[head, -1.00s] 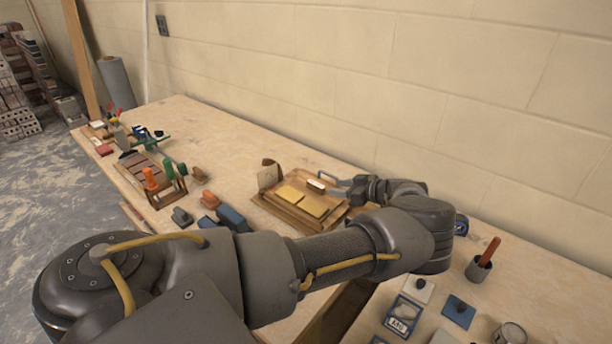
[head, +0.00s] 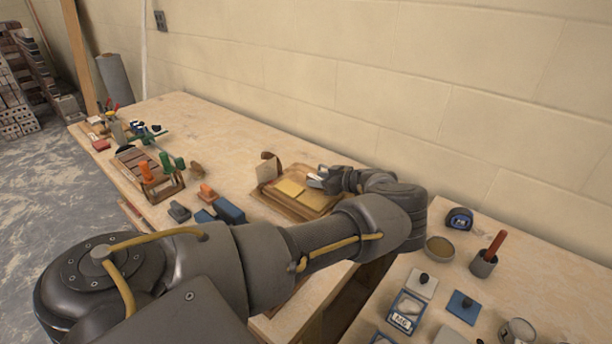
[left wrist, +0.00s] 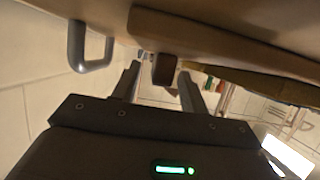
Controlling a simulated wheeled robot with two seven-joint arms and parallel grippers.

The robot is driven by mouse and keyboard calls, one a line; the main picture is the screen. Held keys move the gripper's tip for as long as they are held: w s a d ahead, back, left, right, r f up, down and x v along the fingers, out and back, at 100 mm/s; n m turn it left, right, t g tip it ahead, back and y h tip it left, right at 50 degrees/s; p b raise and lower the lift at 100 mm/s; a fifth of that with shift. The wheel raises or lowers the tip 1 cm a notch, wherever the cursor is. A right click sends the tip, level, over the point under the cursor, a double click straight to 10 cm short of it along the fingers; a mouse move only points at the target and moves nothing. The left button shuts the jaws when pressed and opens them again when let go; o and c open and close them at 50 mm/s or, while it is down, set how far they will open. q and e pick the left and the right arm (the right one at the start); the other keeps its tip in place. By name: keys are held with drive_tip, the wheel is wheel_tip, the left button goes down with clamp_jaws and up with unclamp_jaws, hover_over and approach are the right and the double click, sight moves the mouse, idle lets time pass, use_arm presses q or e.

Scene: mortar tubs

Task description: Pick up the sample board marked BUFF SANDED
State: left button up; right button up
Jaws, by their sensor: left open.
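Two yellowish flat boards, one of them here (head: 290,188), lie side by side in a wooden tray (head: 272,203) on the bench. I cannot read any BUFF SANDED lettering on them. My left gripper (head: 318,180) is at the tray's right end, low over it, and partly hides the boards there. In the left wrist view my left gripper (left wrist: 160,78) is open, with a small dark brown block (left wrist: 164,68) showing between its fingertips. I cannot tell if they touch it. A tan wooden surface (left wrist: 225,35) fills the top of that view. My right gripper is out of sight.
A brown-topped upright piece (head: 268,168) stands at the tray's back left. Blue blocks (head: 229,211) and a wooden rack of tools (head: 160,185) are left of it. A bowl (head: 440,247), red-handled pot (head: 484,263) and plates lie right. A grey loop handle (left wrist: 90,45) shows in the wrist view.

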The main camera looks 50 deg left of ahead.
use_arm(q)
clamp_jaws()
idle(0.3)
idle(0.3)
